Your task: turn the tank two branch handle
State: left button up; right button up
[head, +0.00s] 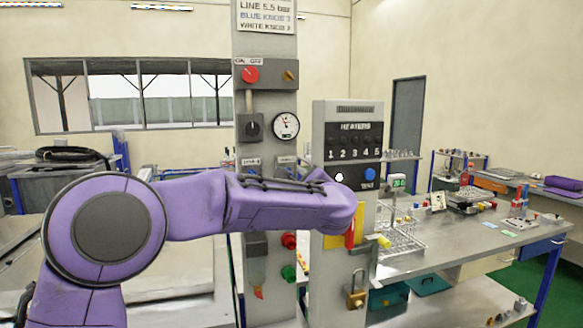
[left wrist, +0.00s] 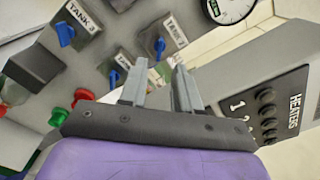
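My left gripper (left wrist: 160,75) is open and empty in the left wrist view, its two grey fingers apart and pointing at the grey valve panel (left wrist: 100,50). Three blue branch handles show there. One handle (left wrist: 66,34) sits beside a "TANK 3" label. In the head view my left forearm covers most of this panel area. My right gripper is not in view.
The heaters box (head: 347,150) stands right of the panel, close to my left wrist. Red (head: 289,240) and green (head: 289,273) knobs project below my arm. A gauge (head: 286,126) sits above. A workbench (head: 480,235) with glassware and tools extends right.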

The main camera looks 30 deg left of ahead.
pick_arm(q)
jog(key=p+x, duration=0.3)
jog(key=x, duration=0.4)
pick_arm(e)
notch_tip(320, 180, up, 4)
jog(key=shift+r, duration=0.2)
pick_arm(q)
jog(key=shift+c, duration=0.3)
grip_shut()
jog(key=shift+f+m+b, duration=0.1)
jog(key=shift+m+b, duration=3.75)
jog(key=shift+m, duration=5.15)
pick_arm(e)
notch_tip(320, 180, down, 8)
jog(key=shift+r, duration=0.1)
